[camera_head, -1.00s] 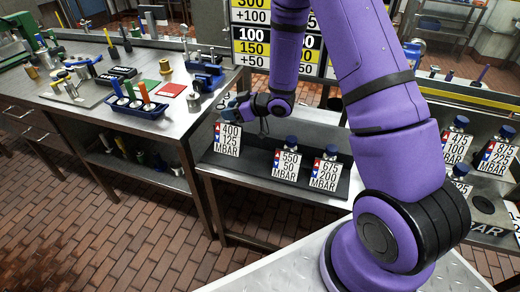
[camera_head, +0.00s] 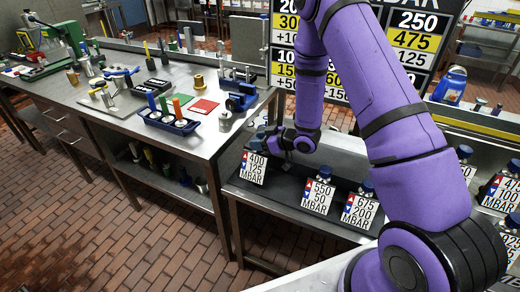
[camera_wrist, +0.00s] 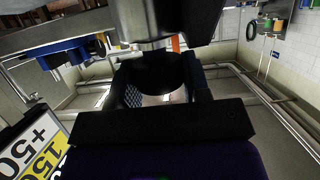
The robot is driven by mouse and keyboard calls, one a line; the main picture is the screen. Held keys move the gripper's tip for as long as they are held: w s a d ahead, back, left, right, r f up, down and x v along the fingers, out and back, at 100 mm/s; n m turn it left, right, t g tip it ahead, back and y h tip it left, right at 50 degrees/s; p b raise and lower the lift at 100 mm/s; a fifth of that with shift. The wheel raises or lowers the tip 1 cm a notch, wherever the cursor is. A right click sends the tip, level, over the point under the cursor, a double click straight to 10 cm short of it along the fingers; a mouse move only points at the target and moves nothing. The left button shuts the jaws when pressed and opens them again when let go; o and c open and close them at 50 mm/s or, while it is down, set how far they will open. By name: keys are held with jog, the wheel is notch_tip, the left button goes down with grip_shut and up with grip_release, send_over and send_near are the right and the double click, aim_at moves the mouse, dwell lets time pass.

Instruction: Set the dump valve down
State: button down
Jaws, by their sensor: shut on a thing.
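My gripper (camera_head: 264,138) is at the left end of the low dark tray in the head view, beside the workbench corner. In the wrist view my gripper (camera_wrist: 158,90) is shut around the dark round part (camera_wrist: 165,72) of a valve with a shiny metal body. In the head view a tag reading 400 / 125 MBAR (camera_head: 254,168) shows just below the gripper and seems to belong to the held valve. Its body is mostly hidden there. I cannot tell whether its base touches the tray.
Two blue-capped valves tagged 550 / 50 (camera_head: 318,195) and 675 / 200 (camera_head: 361,210) stand to the right on the dark tray (camera_head: 290,188). The metal workbench (camera_head: 170,77) holds tools and a blue tray (camera_head: 168,120). A yellow-and-black number board (camera_head: 410,45) stands behind.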

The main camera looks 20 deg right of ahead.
aim_at(256, 159)
jog(key=shift+f, duration=1.7)
jog(key=c, duration=0.6)
grip_release()
